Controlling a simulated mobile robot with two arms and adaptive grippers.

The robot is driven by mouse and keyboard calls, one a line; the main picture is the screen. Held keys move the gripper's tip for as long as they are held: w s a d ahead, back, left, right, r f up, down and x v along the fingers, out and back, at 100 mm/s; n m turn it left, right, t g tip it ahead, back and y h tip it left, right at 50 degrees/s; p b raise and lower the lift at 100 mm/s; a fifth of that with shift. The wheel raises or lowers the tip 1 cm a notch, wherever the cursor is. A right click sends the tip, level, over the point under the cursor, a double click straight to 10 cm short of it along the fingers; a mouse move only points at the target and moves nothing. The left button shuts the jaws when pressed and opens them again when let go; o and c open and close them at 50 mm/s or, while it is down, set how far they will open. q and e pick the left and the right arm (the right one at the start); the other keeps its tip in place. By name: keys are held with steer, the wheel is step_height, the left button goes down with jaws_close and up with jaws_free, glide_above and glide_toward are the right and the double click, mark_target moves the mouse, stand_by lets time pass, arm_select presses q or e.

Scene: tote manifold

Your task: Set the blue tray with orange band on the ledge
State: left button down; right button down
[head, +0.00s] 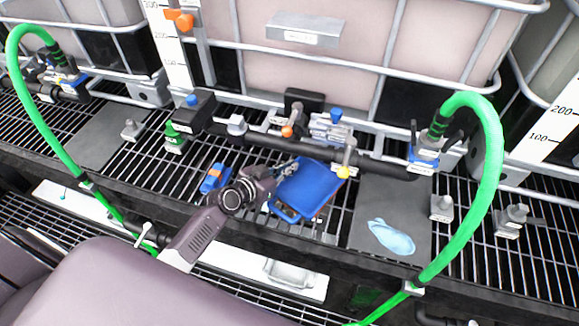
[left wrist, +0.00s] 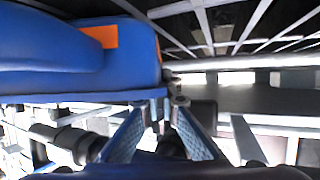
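The blue tray (head: 311,180) is at the middle of the head view, above the grating, with a handle slot at its near end. In the left wrist view the blue body (left wrist: 60,50) fills the upper left and carries an orange band (left wrist: 101,37). My left gripper (head: 288,167) is at the tray's left edge. In the left wrist view its fingertips (left wrist: 167,100) nearly meet at the tray's rim and appear closed on it. I cannot tell whether the tray touches the grating. My right gripper is not in view. I cannot tell which surface is the ledge.
A small blue-and-orange item (head: 215,178) lies left of my gripper. A black pipe with valves (head: 300,145) runs behind the tray. A grey plate (head: 375,205) holds a light-blue glove (head: 391,238). Green hoses (head: 490,170) arch at both sides. A white strip (head: 235,262) lies lower.

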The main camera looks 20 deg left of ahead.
arm_select(q)
steer(key=c, duration=2.7)
jaws_free()
steer(key=shift+f, duration=0.15)
steer(key=o, duration=0.5)
steer(key=shift+o, duration=0.2)
steer(key=shift+r, duration=0.2)
steer(key=shift+s+a, duration=0.1)
steer(key=shift+s, duration=0.1)
steer(key=v, duration=1)
steer(key=shift+b+v, duration=0.3)
steer(key=shift+v, duration=0.55)
steer(key=shift+r, duration=0.1)
